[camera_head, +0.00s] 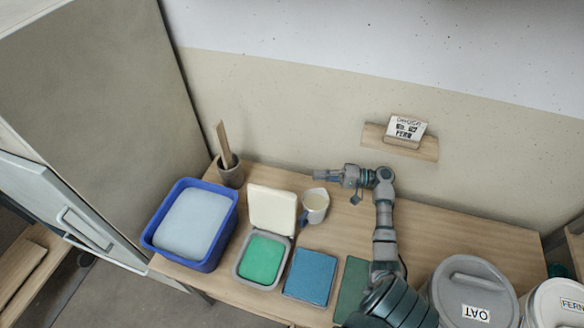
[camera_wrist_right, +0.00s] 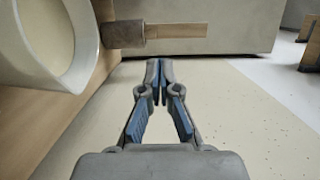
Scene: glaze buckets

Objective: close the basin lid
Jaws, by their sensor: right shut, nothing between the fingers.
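The basin (camera_head: 262,262) is a grey square tub with green contents, standing on the table. Its cream lid (camera_head: 272,209) stands raised at the basin's back edge, open. My right gripper (camera_head: 318,174) is shut and empty, above the table behind the lid and to its right, pointing left. In the right wrist view its two blue-padded fingers (camera_wrist_right: 160,72) meet at the tips with nothing between them. The lid is not visible in the right wrist view. My left gripper is not in view.
A white mug (camera_head: 316,204) stands right of the lid, close below my right gripper. A blue tub (camera_head: 192,224) is left of the basin, and a pot with a wooden stick (camera_head: 230,170) stands behind. A blue tile (camera_head: 311,273) lies right of the basin. Lidded buckets (camera_head: 473,290) are far right.

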